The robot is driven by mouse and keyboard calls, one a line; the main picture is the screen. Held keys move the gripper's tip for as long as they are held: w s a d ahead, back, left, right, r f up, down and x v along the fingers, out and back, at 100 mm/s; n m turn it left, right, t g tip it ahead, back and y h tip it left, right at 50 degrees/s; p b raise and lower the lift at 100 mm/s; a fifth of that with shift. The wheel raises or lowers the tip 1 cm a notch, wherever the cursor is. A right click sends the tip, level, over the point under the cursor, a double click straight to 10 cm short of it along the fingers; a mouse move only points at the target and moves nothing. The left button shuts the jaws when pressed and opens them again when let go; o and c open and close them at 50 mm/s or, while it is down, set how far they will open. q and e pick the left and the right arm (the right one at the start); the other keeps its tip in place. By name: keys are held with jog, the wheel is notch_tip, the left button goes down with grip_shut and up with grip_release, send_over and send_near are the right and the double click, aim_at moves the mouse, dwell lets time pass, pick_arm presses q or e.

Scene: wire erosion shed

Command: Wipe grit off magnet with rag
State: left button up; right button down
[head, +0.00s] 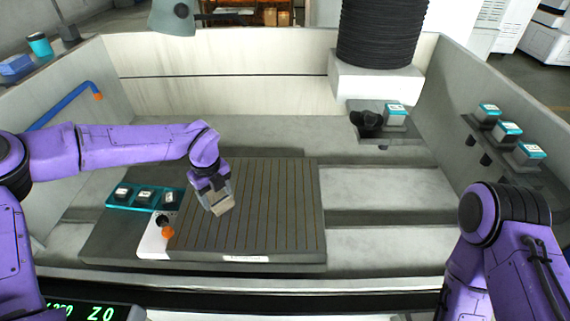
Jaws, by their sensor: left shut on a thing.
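The magnet (285,210) is a dark, flat plate with thin brown stripes, left of centre in the grey trough. A white panel with a black knob and an orange tip is at its left end. My left gripper (219,205) points down over the left part of the striped plate, shut on a beige rag (220,200). The rag is at or just above the plate surface; I cannot tell if it touches. No grit can be made out on the plate. My right arm comes in at the lower right, and its gripper is out of the picture.
A teal tray (118,207) with several small blocks lies left of the plate. Teal-topped blocks sit on a back shelf (378,117) and the right wall. A black bellows column (381,30) stands at the back. The trough floor right of the plate is clear.

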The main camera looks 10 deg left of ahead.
pick_arm(q)
jog(key=shift+a, duration=0.45)
jog(key=shift+s+a+r+p, duration=0.1)
jog(key=shift+r+p, duration=0.25)
jog(key=shift+p, duration=0.1)
jog(key=shift+r, duration=0.95)
jog(key=shift+r+p, duration=2.1)
jog(key=shift+r, duration=0.7)
